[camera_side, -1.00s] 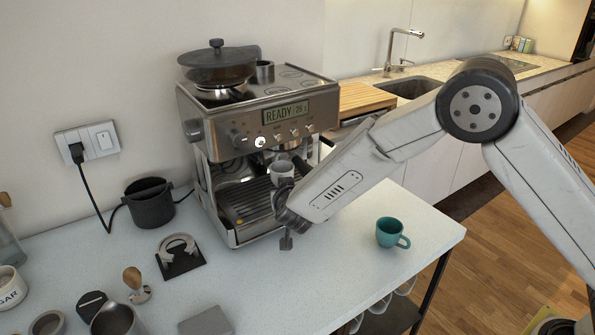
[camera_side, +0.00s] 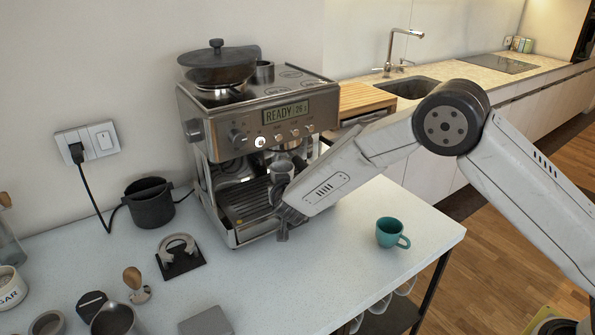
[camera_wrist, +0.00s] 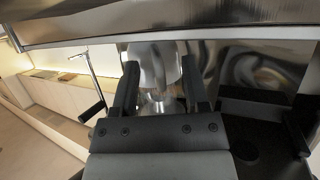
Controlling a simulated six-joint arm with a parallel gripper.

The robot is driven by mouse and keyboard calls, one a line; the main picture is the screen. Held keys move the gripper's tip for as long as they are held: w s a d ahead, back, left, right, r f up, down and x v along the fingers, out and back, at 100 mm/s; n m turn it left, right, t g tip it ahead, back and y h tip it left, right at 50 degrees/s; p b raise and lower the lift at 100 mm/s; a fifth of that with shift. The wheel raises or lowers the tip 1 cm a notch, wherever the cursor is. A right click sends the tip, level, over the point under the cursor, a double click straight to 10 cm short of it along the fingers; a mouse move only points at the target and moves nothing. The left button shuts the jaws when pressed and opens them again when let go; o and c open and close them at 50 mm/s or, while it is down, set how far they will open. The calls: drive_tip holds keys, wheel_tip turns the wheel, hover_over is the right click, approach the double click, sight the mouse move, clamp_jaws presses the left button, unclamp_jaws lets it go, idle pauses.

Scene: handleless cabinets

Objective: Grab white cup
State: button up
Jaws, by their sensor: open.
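A teal cup (camera_side: 389,232) stands on the white counter (camera_side: 300,290) at right. A black container (camera_side: 150,205) and a dark stand (camera_side: 180,257) are left of the machine. A metal panel (camera_wrist: 200,35) crosses close above the fingers in the wrist view.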

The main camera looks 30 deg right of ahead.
idle(0.3)
clamp_jaws()
idle(1.3)
